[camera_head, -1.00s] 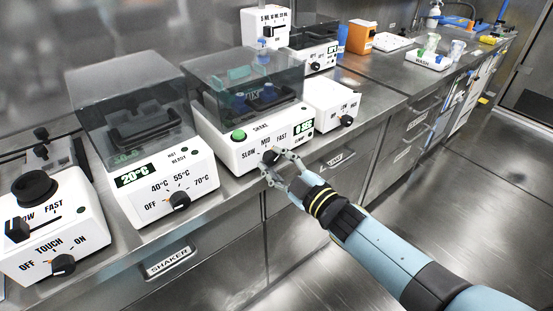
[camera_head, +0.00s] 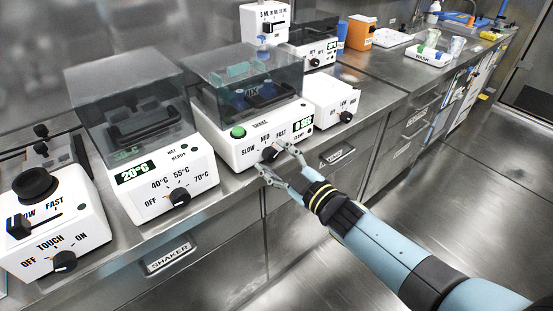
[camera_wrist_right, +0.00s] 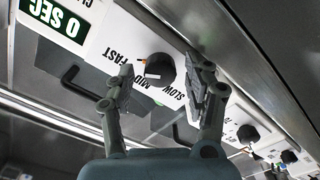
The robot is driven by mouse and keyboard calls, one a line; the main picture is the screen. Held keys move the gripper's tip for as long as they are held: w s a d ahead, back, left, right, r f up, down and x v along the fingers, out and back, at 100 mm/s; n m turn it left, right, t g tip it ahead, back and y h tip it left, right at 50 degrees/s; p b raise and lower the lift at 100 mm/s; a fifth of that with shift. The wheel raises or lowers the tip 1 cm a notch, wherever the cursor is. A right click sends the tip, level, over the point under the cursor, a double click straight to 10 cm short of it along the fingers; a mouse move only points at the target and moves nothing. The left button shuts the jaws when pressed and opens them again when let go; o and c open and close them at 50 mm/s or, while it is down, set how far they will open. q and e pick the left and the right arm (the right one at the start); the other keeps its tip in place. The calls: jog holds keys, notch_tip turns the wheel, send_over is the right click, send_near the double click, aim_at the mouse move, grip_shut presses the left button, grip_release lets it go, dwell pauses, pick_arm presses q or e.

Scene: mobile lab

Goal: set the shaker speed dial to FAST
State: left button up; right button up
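The shaker (camera_head: 225,150) is a white box with a smoky clear lid, a green button (camera_head: 238,132) and a display (camera_head: 303,120). Its black speed dial (camera_head: 270,155) sits on the front under SLOW, MID and FAST. My right gripper (camera_head: 275,160) is open, one finger on each side of the dial. In the wrist view its fingers (camera_wrist_right: 163,82) show gaps to the dial. My left gripper is out of view.
A heater box (camera_head: 165,190) with its own dial stands left of the shaker, and a vortex mixer (camera_head: 60,230) at far left. A smaller white box (camera_head: 330,100) with a dial stands right. The bench edge runs just below; the floor (camera_head: 450,200) is open.

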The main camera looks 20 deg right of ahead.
jog(key=shift+s, duration=0.2)
jog(key=v, duration=0.7)
jog(key=shift+s+d, duration=0.15)
jog(key=shift+s, duration=0.1)
jog(key=s+d+f+m+g+h+b, duration=0.2)
jog(key=s+d+f+m+g+h, duration=0.15)
jog(key=s+f, duration=0.85)
jog(key=s+d+f+m+g+h+b, duration=0.3)
jog(key=s+f, duration=0.5)
jog(key=f, duration=0.8)
jog(key=s+d+f+m+g, duration=0.2)
jog(key=s+f+g, duration=0.3)
jog(key=s, duration=0.7)
jog(key=s+d+f+m+g, duration=0.3)
jog(key=s+f, duration=0.3)
jog(key=s, duration=0.7)
jog(key=shift+g, duration=0.85)
